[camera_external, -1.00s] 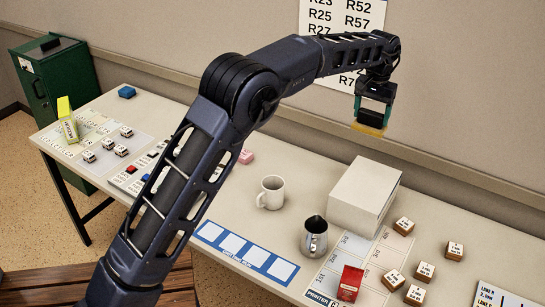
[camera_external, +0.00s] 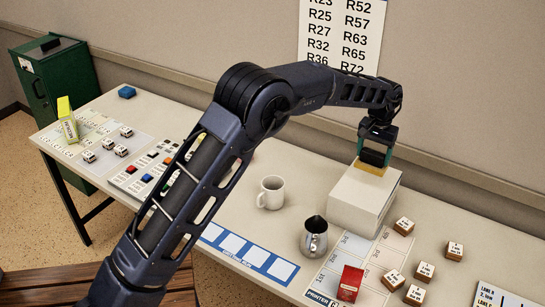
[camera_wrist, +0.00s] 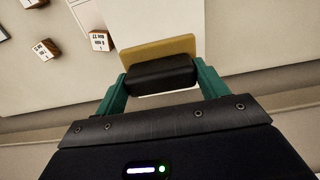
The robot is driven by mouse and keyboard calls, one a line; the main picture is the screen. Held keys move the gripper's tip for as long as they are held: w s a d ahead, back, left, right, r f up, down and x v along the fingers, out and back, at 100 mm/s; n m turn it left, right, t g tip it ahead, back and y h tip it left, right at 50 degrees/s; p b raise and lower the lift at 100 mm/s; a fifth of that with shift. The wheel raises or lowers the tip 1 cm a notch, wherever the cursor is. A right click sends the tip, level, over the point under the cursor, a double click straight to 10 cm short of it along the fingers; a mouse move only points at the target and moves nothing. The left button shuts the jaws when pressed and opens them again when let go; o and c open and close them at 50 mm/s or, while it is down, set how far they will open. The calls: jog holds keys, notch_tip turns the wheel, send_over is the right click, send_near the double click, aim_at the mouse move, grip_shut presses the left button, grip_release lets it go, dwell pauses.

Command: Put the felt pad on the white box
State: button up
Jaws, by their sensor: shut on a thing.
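The white box (camera_external: 352,205) stands on the table towards the back wall; its top also shows in the wrist view (camera_wrist: 155,22). The felt pad is a dark block (camera_wrist: 162,74) with a yellowish base (camera_wrist: 158,47). My gripper (camera_external: 376,152) points down over the white box, its green fingers shut on the dark block of the felt pad (camera_external: 372,167). The pad's yellowish underside is at the box top, near its back part. Whether it touches the top or hovers just above I cannot tell.
A white mug (camera_external: 271,192) and a metal pitcher (camera_external: 314,238) stand left of the box. A red box (camera_external: 350,283) is in front. Several small labelled blocks (camera_external: 404,226) lie to the right. The wall (camera_external: 470,110) is close behind.

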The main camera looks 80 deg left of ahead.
aim_at(371, 167)
jog(key=shift+f, duration=3.05)
jog(key=shift+f, duration=0.1)
jog(key=o, duration=1)
